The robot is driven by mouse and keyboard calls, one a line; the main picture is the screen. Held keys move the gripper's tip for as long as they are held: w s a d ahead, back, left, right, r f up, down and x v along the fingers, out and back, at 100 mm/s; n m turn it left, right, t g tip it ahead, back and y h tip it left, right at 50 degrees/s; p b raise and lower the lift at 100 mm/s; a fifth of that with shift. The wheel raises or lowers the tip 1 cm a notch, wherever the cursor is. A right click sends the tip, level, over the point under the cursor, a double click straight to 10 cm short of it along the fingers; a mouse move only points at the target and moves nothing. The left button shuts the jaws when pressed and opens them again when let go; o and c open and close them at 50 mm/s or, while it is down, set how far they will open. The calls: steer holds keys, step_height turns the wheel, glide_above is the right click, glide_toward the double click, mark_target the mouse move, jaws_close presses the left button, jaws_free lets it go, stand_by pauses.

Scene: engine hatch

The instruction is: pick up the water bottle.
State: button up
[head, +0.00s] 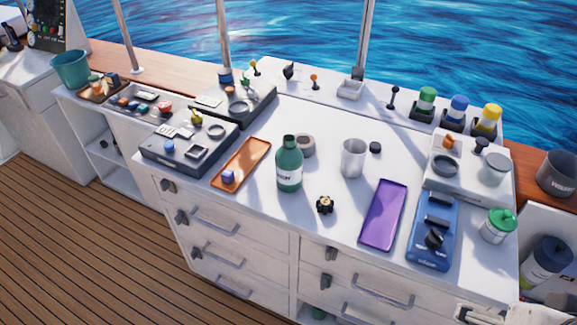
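The water bottle appears to be the green bottle (289,165) with a darker cap and a white label band. It stands upright on the white counter (330,220), near the middle of the head view. Nothing is holding it. My gripper cannot be made out in this view. A pale mechanical shape at the bottom right edge is cut off, and I cannot tell what it is.
An orange tray (249,154) with a purple cube lies left of the bottle. A small dark knob (325,205) and purple tray (383,216) lie nearer the front right.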

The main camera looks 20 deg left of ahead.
steer(key=w+a+r+n+t+y, duration=0.1)
steer(key=w+a+r+t+y, duration=0.2)
steer(key=w+a, duration=1.2)
steer(key=t+y, duration=0.2)
steer(key=t, duration=0.2)
glide_above(287, 169)
steer(key=d, duration=0.6)
step_height(287, 169, down, 8)
steer(key=f, duration=0.1)
steer(key=a+f+t, duration=0.1)
steer(key=s+a+f+t, duration=0.1)
steer(key=a+f, duration=0.1)
steer(key=shift+a+f, duration=0.25)
steer(key=f, duration=0.1)
steer(key=s+a+f+t, duration=0.1)
steer(key=f+n+t+h, duration=0.1)
steer(key=f, duration=0.1)
steer(key=shift+s+a, duration=0.15)
steer(key=shift+s, duration=0.25)
steer(key=shift+s+a+f+n+t, duration=0.1)
steer(key=shift+s+f+n+t, duration=0.2)
steer(key=shift+s+f+t, duration=0.2)
steer(key=shift+x, duration=1.3)
